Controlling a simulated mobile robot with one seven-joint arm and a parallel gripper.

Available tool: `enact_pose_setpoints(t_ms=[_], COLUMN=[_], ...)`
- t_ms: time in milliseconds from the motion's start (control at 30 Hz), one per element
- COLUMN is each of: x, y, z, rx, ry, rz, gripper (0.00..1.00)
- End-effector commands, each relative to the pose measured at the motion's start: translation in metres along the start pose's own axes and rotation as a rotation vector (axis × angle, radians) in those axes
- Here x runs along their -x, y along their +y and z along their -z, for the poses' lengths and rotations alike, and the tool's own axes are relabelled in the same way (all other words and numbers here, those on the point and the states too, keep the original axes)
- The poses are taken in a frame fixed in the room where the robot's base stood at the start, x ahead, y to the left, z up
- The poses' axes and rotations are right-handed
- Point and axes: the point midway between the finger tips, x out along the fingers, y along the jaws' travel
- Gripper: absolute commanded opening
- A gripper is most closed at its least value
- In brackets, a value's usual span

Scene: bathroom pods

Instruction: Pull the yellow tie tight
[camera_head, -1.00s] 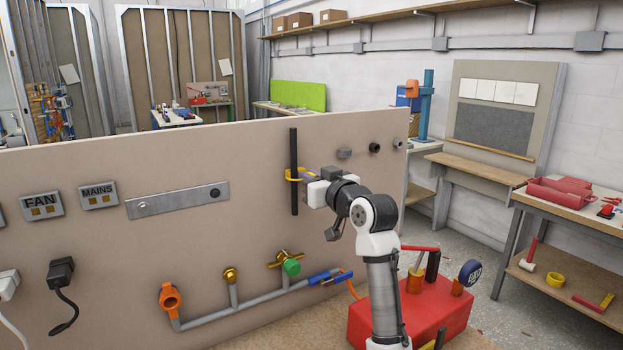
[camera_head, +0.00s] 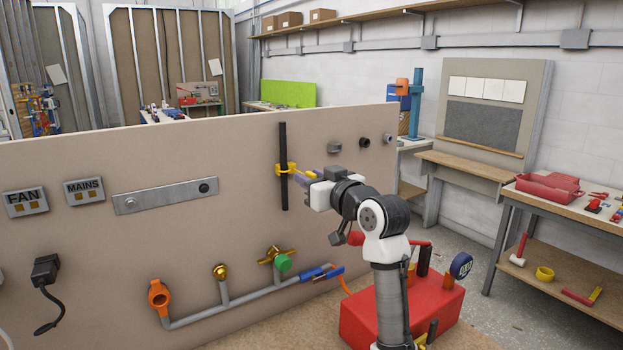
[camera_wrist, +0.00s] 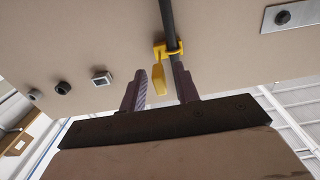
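The yellow tie (camera_head: 284,169) goes around a black upright bar (camera_head: 283,140) on the beige panel. In the wrist view, the tie's head (camera_wrist: 166,50) sits against the bar (camera_wrist: 167,18), and its yellow tail (camera_wrist: 158,83) points down towards my gripper. My gripper (camera_head: 303,175) is just right of the bar in the head view. I cannot tell whether the tail touches a finger. The far side of the loop is hidden.
Square and round fittings (camera_head: 335,147) stick out of the panel (camera_head: 60,155) right of the bar. Below are a grey pipe (camera_head: 245,297) with a green knob (camera_head: 284,263) and a red box (camera_head: 395,310). Open air lies above the panel.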

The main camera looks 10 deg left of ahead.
Motion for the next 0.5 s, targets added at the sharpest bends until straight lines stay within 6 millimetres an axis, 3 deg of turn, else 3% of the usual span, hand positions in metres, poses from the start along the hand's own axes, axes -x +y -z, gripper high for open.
enact_pose_setpoints(t_ms=[333, 500], x=[0.003, 0.026], y=[0.000, 0.001], z=[0.000, -0.003], rx=[0.001, 0.003], ry=[0.002, 0.004], rz=[-0.001, -0.003], gripper=[0.33, 0.33])
